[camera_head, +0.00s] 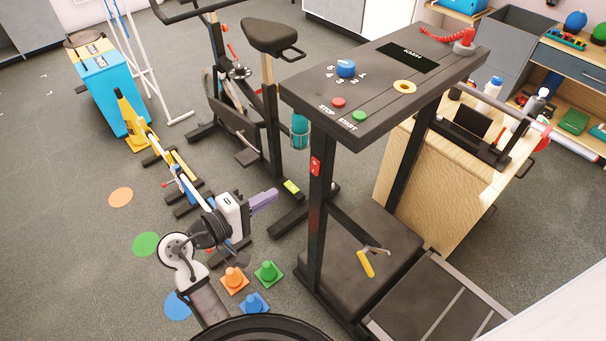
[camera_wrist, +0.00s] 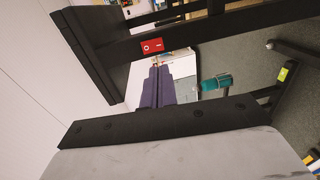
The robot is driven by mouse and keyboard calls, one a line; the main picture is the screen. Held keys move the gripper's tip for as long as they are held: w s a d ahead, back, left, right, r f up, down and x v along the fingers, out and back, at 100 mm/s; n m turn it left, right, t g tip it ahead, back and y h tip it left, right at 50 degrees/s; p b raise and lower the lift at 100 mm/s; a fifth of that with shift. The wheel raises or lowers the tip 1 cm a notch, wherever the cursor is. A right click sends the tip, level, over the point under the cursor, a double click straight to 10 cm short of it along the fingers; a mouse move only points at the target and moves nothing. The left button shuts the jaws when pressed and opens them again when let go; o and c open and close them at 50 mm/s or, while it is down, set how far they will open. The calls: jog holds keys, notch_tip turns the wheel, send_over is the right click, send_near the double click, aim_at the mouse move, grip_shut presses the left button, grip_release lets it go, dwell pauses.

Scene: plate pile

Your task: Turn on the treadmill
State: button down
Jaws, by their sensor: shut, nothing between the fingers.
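The treadmill console (camera_head: 390,75) stands at the centre right of the head view, with a red STOP button (camera_head: 338,102), a green START button (camera_head: 359,116), a blue dial (camera_head: 346,68) and a dark KM/H display (camera_head: 407,56). A red rocker switch (camera_head: 315,166) marked I and O sits on the treadmill's near post. The switch also shows in the wrist view (camera_wrist: 151,46). My gripper (camera_head: 275,194) has purple fingers that are shut and empty. It is left of and below the switch, apart from it. In the wrist view the fingertips (camera_wrist: 158,67) appear just below the switch.
An exercise bike (camera_head: 262,95) stands behind my gripper. Small orange, green and blue cones (camera_head: 267,273) lie on the floor below. A teal bottle (camera_head: 300,131) is near the post. A wooden cabinet (camera_head: 440,190) stands right of the treadmill.

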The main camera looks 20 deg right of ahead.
aim_at(313, 172)
jog(key=p+x, duration=0.2)
jog(key=x, duration=0.7)
jog(key=shift+w+d+r+p, duration=0.1)
jog(key=shift+d+p, duration=0.2)
jog(key=shift+p, duration=0.05)
jog(key=shift+w+d, duration=0.2)
jog(key=shift+d, duration=0.2)
jog(key=shift+d+f+b, duration=0.15)
jog(key=shift+f+b, duration=0.1)
jog(key=shift+b, duration=0.15)
